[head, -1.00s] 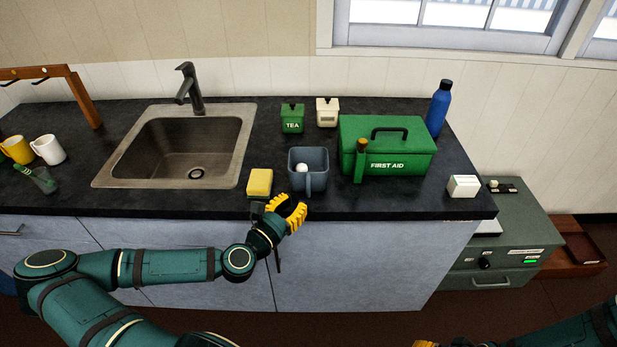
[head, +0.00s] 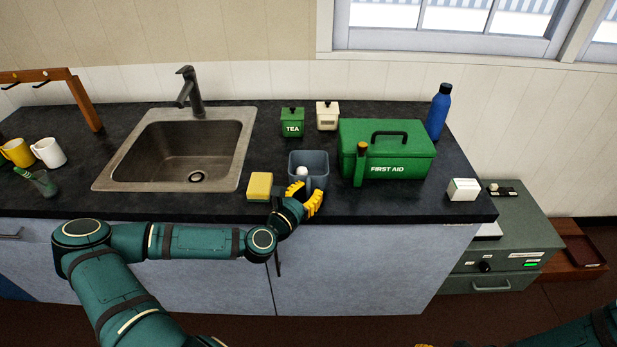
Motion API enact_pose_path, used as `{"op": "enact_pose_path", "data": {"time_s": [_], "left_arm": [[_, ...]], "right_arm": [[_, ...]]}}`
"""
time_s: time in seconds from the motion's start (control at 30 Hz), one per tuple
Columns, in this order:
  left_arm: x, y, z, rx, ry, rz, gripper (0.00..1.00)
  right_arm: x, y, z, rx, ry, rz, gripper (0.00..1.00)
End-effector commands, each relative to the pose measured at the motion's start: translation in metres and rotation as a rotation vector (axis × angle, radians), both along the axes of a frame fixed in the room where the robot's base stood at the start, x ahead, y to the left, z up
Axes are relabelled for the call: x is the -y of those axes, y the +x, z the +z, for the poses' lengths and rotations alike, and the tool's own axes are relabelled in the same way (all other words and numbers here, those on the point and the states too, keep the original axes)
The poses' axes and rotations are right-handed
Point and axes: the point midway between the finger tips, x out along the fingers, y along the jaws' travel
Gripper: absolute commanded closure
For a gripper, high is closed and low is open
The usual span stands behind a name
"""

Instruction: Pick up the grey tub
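The grey tub (head: 322,160) stands upright on the dark counter, right of the sink, with a white ball (head: 302,171) inside. Its handle faces the front edge. My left gripper (head: 306,194) is at the tub's front, its yellow fingers apart on either side of the handle area. It looks open; the fingers hide part of the handle, and I cannot tell whether they touch it. Only a yellow bit of my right gripper (head: 424,345) shows at the bottom edge, so its state is unclear.
A yellow sponge (head: 260,186) lies close left of the tub. A green first aid box (head: 405,160) stands close right, with a green bottle-like item (head: 360,165) before it. A green tea tin (head: 292,122) and a cream tin (head: 327,116) stand behind.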

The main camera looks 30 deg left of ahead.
Motion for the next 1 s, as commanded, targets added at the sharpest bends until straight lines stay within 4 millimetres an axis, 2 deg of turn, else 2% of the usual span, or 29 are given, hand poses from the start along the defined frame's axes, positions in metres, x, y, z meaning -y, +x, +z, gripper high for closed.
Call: {"op": "enact_pose_path", "data": {"time_s": [0.03,0.07,0.47,0.57,0.8,1.0], "left_arm": [[0.0,0.0,0.0,0.0,0.0,0.0,0.96],[0.0,0.0,0.0,0.0,0.0,0.0,1.0],[0.0,0.0,0.004,0.002,0.001,0.0,1.0],[0.0,0.0,0.015,0.003,0.002,0.0,1.0],[0.0,0.0,0.062,0.003,0.004,0.0,1.0],[0.0,0.0,0.091,0.002,0.001,0.0,1.0]], "right_arm": [[0.0,0.0,0.0,0.0,0.0,0.0,0.53],[0.0,0.0,0.0,0.0,0.0,0.0,0.53],[0.0,0.0,0.001,0.0,0.0,0.0,0.53],[0.0,0.001,0.005,0.002,0.0,-0.002,0.53],[0.001,0.005,0.018,0.011,-0.002,-0.009,0.53],[0.001,0.008,0.025,0.018,-0.004,-0.014,0.53]]}}
